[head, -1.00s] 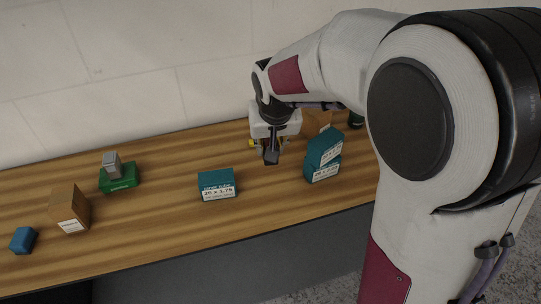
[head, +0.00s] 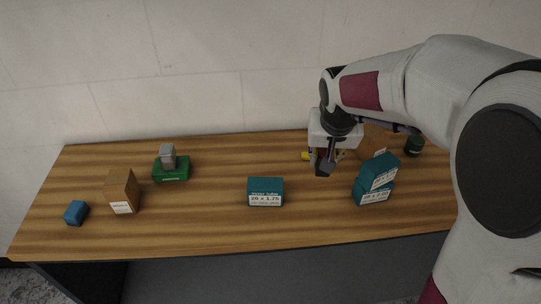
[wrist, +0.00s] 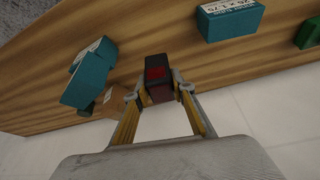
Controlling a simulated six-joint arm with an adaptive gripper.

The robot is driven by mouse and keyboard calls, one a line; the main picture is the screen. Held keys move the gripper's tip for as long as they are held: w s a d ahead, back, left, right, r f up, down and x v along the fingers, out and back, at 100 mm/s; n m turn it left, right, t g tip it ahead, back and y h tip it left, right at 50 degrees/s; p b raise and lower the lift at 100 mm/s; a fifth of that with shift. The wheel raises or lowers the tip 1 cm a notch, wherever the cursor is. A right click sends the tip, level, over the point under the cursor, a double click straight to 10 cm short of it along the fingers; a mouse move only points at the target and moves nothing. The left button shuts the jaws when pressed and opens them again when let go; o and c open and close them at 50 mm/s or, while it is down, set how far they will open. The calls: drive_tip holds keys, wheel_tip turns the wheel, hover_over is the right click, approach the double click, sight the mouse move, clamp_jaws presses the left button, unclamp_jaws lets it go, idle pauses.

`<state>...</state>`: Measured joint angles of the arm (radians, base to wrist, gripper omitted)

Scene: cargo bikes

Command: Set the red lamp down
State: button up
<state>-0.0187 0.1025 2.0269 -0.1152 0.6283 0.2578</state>
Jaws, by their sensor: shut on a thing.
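The red lamp (wrist: 157,75), a small dark block with a red face, is between the two fingertips in the wrist view. My gripper (wrist: 157,92) is shut on it. In the head view my gripper (head: 326,160) is over the back right part of the wooden table (head: 215,225), left of the stacked teal boxes. The lamp is mostly hidden there by the gripper. I cannot tell whether the lamp touches the table top.
Two stacked teal boxes (head: 374,182) and a brown box (head: 373,140) stand right of the gripper. A single teal box (head: 266,190) is left of it. A green box (head: 171,172) bears a grey block (head: 168,156). A brown carton (head: 121,191) and blue block (head: 76,212) are farther left.

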drive_tip(key=w+a+n, duration=0.1)
drive_tip(key=w+a, duration=0.7)
drive_tip(key=a, duration=0.3)
drive_tip(key=w+a, duration=0.8)
drive_tip(key=a, duration=0.3)
drive_tip(key=shift+r+n+y, duration=0.15)
drive_tip(key=shift+n+y, duration=0.15)
drive_tip(key=shift+n, duration=0.1)
drive_tip(key=shift+f, duration=3.15)
drive_tip(key=shift+f, duration=1.85)
drive_tip(key=shift+f, duration=0.1)
